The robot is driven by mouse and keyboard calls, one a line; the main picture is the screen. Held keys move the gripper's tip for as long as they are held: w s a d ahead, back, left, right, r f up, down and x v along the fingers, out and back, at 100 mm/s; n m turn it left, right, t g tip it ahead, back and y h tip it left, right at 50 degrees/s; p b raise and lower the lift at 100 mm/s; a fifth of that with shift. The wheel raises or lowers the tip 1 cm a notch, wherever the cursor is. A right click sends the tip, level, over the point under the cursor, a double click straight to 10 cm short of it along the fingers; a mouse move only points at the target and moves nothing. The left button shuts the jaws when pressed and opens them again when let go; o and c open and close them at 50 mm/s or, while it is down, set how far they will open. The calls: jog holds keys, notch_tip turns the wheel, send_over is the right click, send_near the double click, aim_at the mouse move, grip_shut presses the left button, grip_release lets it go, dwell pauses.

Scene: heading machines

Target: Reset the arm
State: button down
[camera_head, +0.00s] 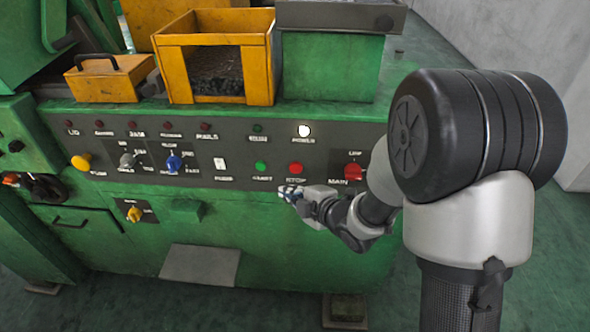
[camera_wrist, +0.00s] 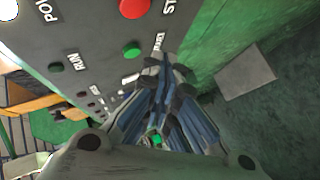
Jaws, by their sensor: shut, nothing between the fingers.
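My gripper (camera_head: 287,191) is in front of the green machine's control panel (camera_head: 228,183), just below the green button (camera_head: 260,167) and the red stop button (camera_head: 296,168). In the wrist view my gripper (camera_wrist: 166,62) has its fingers together, with nothing between them. The panel fills the upper left there, with the red button (camera_wrist: 134,7) and green button (camera_wrist: 131,49) beyond the fingertips. The fingertips look close to the panel face; I cannot tell whether they touch it. My arm reaches in from the right in the head view.
The panel also carries a lit white power lamp (camera_head: 304,130), a red main switch (camera_head: 353,171), a blue knob (camera_head: 173,162) and a yellow knob (camera_head: 81,161). A yellow bin (camera_head: 256,75) and a yellow box (camera_head: 104,84) stand on top. Open floor (camera_head: 545,260) lies right.

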dwell(0.3)
jog(key=s+d+r+m+h, duration=0.4)
jog(key=d+r+m, duration=0.1)
jog(key=d+m, duration=0.15)
jog(key=s+d+r+m+h, duration=0.3)
jog(key=d+r+m, duration=0.25)
jog(key=d, duration=0.25)
jog(key=s+d+r+m+g, duration=0.1)
jog(key=s+m+g, duration=0.1)
jog(key=s, duration=0.6)
jog(key=s+r+m+g, duration=0.1)
jog(key=s+m, duration=0.3)
jog(key=s, duration=0.4)
jog(key=s+d+r+m+g+h, duration=0.1)
jog(key=s+m+g, duration=0.1)
jog(key=s, duration=0.5)
jog(key=shift+s+d+m+g, duration=0.3)
jog(key=shift+s+d+m, duration=0.1)
jog(key=shift+m, duration=0.5)
jog(key=c, duration=2.3)
grip_release()
